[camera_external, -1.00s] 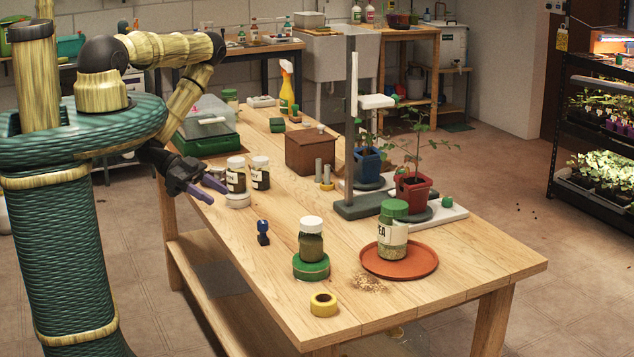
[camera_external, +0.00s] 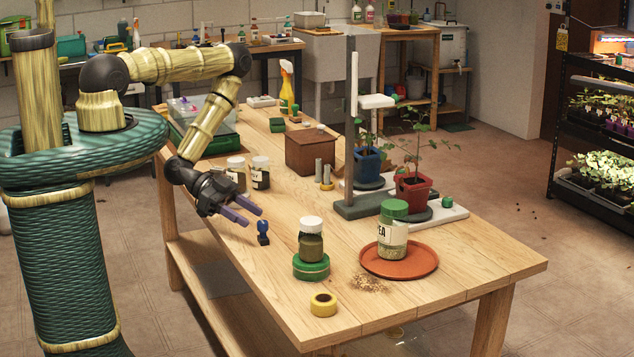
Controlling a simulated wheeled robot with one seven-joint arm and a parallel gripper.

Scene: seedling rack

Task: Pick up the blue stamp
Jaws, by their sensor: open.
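The blue stamp (camera_external: 262,229) stands upright on the wooden table, near its left edge. It has a blue rounded handle and a dark base. My gripper (camera_external: 253,216) is open and empty, with two purple-grey fingers pointing right. In the picture its fingertips are just up and left of the stamp's handle. I cannot tell from this view how far apart in height or depth they are, and the stamp is not between the fingers.
A jar on a green round base (camera_external: 311,267) stands right of the stamp. Two dark-labelled jars (camera_external: 260,176) stand behind my gripper. A yellow tape roll (camera_external: 323,304) and an orange saucer (camera_external: 427,262) lie nearer the front. The table around the stamp is clear.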

